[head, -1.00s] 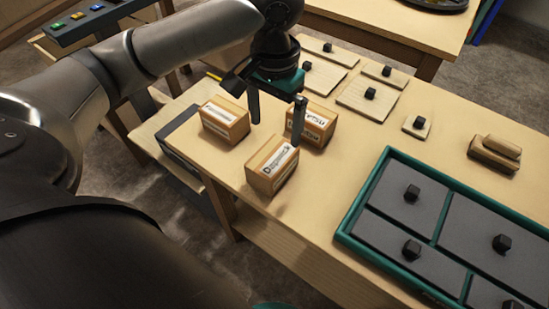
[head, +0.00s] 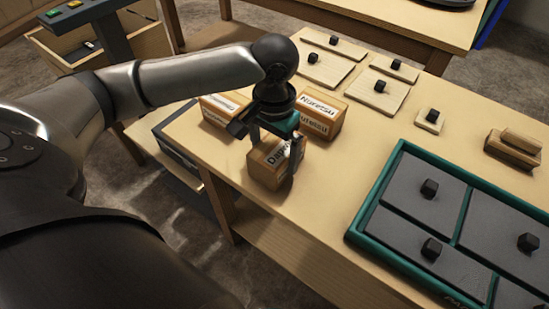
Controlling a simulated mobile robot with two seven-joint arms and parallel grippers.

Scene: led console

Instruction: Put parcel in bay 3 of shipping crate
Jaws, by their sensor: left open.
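Three cardboard parcels with white name labels stand on the wooden table: a front parcel (head: 263,174), a back left parcel (head: 214,122) and a back right parcel (head: 321,116). My left gripper (head: 276,167) is open, pointing down at the front parcel, with its fingers at the parcel's two sides. I cannot tell whether they touch it. The gripper partly hides the label. The teal-rimmed crate (head: 376,190) lies at the right, with dark grey knobbed panels in its compartments; no bay number is readable. My right gripper is not in view.
Several pale wooden panels with black knobs (head: 376,92) lie at the table's back. A brown wooden block (head: 513,150) lies behind the crate. The tabletop between the front parcel and the crate is clear. A button console (head: 72,14) stands at the upper left.

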